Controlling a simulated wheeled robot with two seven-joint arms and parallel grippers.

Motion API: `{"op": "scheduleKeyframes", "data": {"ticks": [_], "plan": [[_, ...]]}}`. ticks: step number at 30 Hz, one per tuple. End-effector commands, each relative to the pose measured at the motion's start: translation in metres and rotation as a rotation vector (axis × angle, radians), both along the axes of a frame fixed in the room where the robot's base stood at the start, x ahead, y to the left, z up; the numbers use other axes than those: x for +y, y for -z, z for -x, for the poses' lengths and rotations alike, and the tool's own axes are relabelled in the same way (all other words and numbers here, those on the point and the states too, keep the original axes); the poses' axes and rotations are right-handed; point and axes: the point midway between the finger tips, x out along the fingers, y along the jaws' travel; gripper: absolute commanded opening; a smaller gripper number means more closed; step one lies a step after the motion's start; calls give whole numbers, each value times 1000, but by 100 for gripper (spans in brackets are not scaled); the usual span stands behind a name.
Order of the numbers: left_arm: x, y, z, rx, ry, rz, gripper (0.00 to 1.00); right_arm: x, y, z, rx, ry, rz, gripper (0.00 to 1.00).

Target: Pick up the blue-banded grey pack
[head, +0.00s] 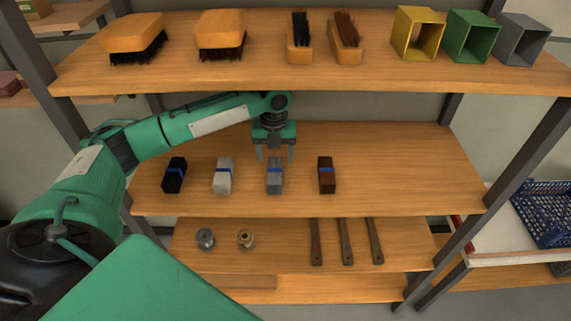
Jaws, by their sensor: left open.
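The blue-banded grey pack (274,182) stands on the middle shelf, third from the left in a row of banded packs. My left gripper (275,155) is just above and behind it, pointing down, with its fingers spread apart. The fingertips are close to the top of the pack; I cannot tell whether they touch it. Nothing shows between the fingers. My right gripper is not in the picture.
A black pack (174,176) and a white pack (223,176) stand to the left, and a brown pack (326,175) to the right. The upper shelf (250,78) hangs above my arm. The middle shelf (415,180) is clear at right.

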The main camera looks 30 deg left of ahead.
Motion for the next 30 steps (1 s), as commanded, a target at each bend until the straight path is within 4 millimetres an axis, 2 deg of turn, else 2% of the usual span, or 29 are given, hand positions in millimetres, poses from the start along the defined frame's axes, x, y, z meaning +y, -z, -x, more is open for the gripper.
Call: {"op": "scheduleKeyframes", "data": {"ticks": [2,4,10,13,16,22,26,30], "plan": [[1,6,1,4,0,-1,64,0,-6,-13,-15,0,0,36],[1,14,1,6,0,-1,64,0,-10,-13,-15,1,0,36],[-1,32,-1,6,0,-1,64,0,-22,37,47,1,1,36],[-3,44,-3,4,0,-1,64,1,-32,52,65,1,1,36],[-3,60,-3,4,-1,-1,64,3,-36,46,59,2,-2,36],[-3,72,-3,0,0,-1,64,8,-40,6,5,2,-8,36],[-3,72,-3,0,0,-1,64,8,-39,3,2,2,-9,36],[-3,72,-3,0,0,-1,40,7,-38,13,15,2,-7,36]]}}
